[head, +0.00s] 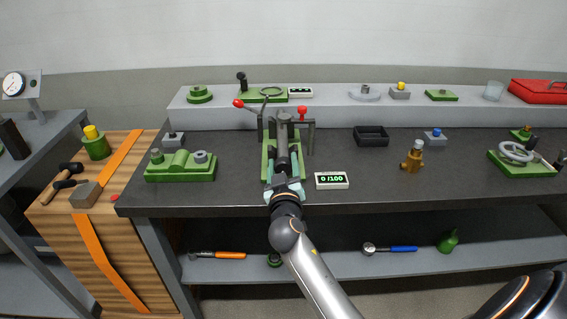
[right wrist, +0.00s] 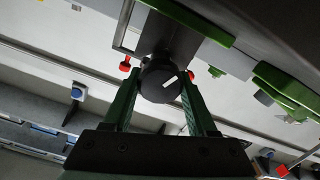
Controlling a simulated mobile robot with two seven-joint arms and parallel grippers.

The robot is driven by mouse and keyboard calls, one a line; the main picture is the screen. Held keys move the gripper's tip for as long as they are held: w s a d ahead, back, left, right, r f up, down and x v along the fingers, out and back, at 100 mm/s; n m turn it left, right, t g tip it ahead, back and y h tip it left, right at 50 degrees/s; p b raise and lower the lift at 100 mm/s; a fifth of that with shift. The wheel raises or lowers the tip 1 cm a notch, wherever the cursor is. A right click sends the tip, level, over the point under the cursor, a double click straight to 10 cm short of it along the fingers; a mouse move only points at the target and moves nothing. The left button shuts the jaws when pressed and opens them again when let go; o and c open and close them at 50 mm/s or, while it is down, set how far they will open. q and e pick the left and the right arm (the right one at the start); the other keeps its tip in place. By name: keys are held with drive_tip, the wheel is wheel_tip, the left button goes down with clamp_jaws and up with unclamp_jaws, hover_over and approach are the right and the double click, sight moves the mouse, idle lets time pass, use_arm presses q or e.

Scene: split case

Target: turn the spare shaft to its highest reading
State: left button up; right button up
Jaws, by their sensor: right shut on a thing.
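My right gripper (head: 283,165) reaches over the front of the bench into a green fixture (head: 266,150). Its two green fingers lie on either side of a dark shaft with a round end. In the right wrist view the round dark knob (right wrist: 158,82) with a white mark sits between the finger ends, and the gripper (right wrist: 160,100) is shut on it. The white mark points up and to the right in that view. A small display (head: 332,180) beside the fixture reads 0/100. My left gripper is not in view.
A red-ended lever (head: 239,103) and a red knob (head: 302,111) stand near the fixture. A second small display (head: 300,92) is on the back shelf, too small to read surely. A green block (head: 181,172) is left; a black tray (head: 371,136) and brass part (head: 412,160) are right.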

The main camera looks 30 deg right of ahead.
drive_tip(key=shift+n, duration=1.2)
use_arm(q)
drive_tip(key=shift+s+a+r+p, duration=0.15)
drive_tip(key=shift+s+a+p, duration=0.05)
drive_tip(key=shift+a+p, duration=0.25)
use_arm(e)
drive_tip(key=shift+n, duration=1.2)
drive_tip(key=shift+w, duration=0.1)
drive_tip(key=o, duration=1.4)
drive_tip(key=shift+c, duration=0.2)
drive_tip(key=shift+a, duration=0.1)
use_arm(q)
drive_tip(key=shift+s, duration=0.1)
use_arm(e)
drive_tip(key=shift+f, duration=0.1)
